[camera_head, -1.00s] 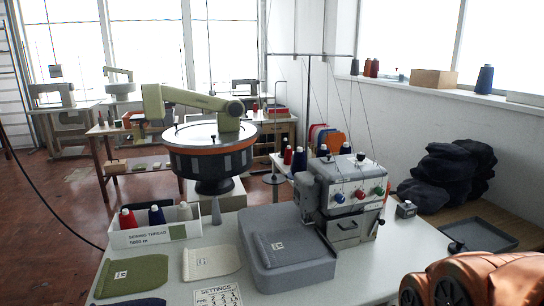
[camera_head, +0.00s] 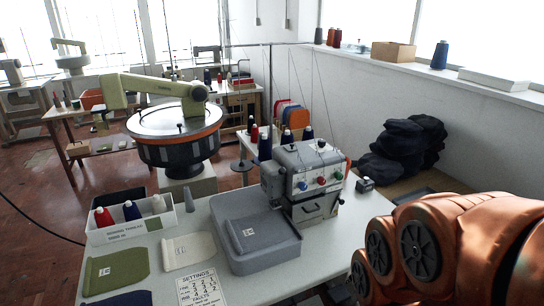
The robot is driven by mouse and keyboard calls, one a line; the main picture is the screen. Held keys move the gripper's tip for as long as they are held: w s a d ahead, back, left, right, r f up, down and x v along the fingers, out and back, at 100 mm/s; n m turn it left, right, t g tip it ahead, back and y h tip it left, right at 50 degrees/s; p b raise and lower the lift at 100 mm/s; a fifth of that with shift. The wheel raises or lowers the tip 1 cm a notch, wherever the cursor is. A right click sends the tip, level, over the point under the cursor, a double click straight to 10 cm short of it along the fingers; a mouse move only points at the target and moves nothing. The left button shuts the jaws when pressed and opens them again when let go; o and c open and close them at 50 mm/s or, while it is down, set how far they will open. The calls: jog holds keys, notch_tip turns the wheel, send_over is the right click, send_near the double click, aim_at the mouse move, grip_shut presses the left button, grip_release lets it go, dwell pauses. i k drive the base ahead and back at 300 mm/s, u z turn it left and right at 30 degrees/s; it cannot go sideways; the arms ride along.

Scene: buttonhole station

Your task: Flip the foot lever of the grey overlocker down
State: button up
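The grey overlocker (camera_head: 312,160) stands on the white table, toward the back right. Its front has coloured dials and a lower cover with a small dark handle. Its foot lever is too small to make out, so I cannot tell whether it is up or down. A grey flat-topped block (camera_head: 262,252) with a folded grey piece on it is at the machine's left. My copper-coloured arm fills the lower right, apart from the overlocker in the picture. My gripper's fingertips do not show.
The white table (camera_head: 215,208) also holds a thread box (camera_head: 130,231), a green pouch (camera_head: 115,271), a cream pouch (camera_head: 188,251) and a settings card (camera_head: 202,289). A small dark-topped item (camera_head: 364,185) sits right of the overlocker. Thin threads rise above it. Black bundles (camera_head: 405,145) lie behind.

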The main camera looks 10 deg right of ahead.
aim_at(282, 171)
jog(key=z, duration=0.05)
jog(key=k, duration=0.65)
jog(key=u, duration=0.5)
jog(key=i, duration=1.1)
jog(key=u, duration=0.25)
